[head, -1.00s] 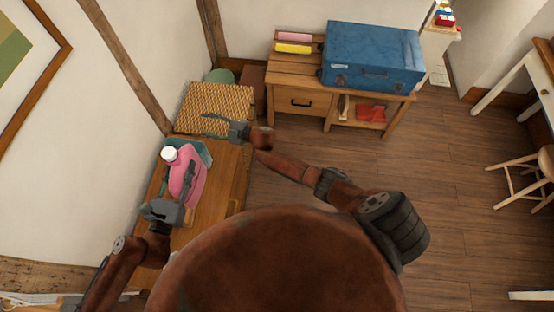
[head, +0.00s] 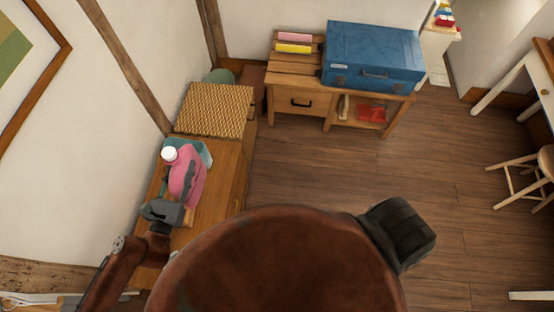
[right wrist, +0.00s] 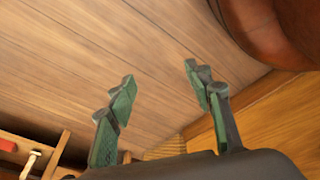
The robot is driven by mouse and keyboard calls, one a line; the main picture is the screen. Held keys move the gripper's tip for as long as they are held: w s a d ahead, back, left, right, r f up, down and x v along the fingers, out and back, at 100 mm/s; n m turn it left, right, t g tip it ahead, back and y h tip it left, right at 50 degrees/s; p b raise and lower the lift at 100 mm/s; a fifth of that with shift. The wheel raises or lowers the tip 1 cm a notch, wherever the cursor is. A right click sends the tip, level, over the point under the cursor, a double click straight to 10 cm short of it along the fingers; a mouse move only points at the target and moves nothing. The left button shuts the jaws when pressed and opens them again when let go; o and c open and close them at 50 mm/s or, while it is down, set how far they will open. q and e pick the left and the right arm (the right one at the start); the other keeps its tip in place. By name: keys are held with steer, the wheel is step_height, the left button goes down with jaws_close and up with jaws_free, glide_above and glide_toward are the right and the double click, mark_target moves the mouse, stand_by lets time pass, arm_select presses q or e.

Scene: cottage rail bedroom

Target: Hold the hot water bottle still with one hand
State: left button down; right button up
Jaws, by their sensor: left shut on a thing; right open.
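The hot water bottle (head: 184,182) is pink with a white cap and is on the low wooden cabinet (head: 222,185) along the left wall in the head view. Its cap is toward the far end. My left gripper (head: 180,208) is shut on its near end, and the fingers hide that part.
A teal container (head: 205,152) is beside the bottle's cap end. A woven box (head: 214,108) stands beyond it. A wooden bench (head: 300,82) holds a blue case (head: 372,55) and pink and yellow rolled items. The wooden floor (head: 330,165) in the middle is clear.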

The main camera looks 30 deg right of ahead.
arm_select(q)
steer(key=shift+r, duration=0.2)
steer(key=w+a+r+n+t+y, duration=0.2)
steer(key=a+n+t+y, duration=0.2)
steer(key=a+n+y, duration=0.4)
steer(key=a+y, duration=0.3)
steer(key=a, duration=0.4)
steer(key=shift+w+a+y, duration=0.15)
steer(key=shift+a+y, duration=0.15)
steer(key=shift+a, duration=0.05)
arm_select(e)
steer(key=s+f+m+g, duration=0.1)
steer(key=s+g, duration=0.1)
steer(key=s, duration=1.1)
steer(key=shift+f+m, duration=0.25)
steer(key=shift+m, duration=0.05)
steer(key=shift+s, duration=0.1)
